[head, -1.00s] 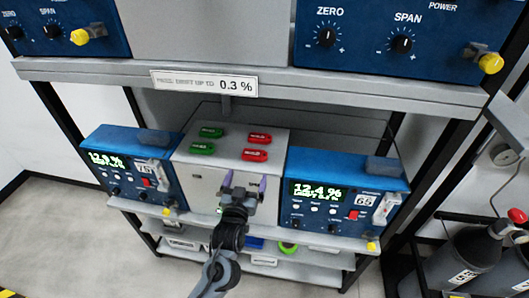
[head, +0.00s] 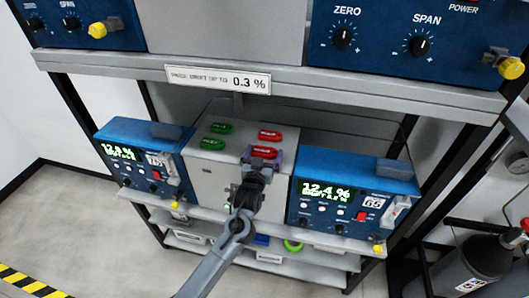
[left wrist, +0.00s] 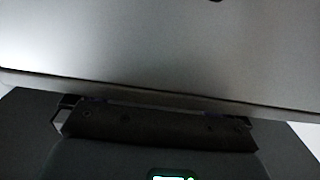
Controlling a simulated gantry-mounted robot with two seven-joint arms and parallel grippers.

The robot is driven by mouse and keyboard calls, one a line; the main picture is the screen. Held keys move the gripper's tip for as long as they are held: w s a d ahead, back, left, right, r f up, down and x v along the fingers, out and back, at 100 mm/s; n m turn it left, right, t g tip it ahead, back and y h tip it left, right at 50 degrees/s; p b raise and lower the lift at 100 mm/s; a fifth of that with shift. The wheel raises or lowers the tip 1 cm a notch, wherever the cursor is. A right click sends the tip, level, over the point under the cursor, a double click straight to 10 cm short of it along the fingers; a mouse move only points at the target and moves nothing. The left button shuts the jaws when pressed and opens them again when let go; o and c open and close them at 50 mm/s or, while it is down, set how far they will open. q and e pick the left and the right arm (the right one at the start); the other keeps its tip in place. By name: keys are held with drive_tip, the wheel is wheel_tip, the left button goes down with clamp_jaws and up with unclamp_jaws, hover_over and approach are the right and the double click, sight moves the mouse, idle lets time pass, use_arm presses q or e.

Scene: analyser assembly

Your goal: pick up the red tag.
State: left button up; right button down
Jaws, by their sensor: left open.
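Two red tags lie on the sloped top of the grey box (head: 220,185): a rear one (head: 270,134) and a front one (head: 264,152). My left gripper (head: 261,158) is open, with its purplish fingertips apart at the front edge of the box top, close to the front red tag. The gripper partly hides the near side of that tag. Whether the fingers touch it cannot be told. In the left wrist view, a dark gripper part (left wrist: 155,126) spans the picture in front of a pale grey surface; no red tag shows there. My right gripper is not in view.
Two green tags (head: 221,128) (head: 212,144) lie left of the red ones. Blue analysers stand on the left (head: 130,130) and right (head: 360,170) of the box. Gas cylinders (head: 470,265) stand at lower right.

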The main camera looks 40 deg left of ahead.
use_arm(q)
drive_tip(key=c, duration=0.7)
drive_tip(key=shift+r, duration=0.1)
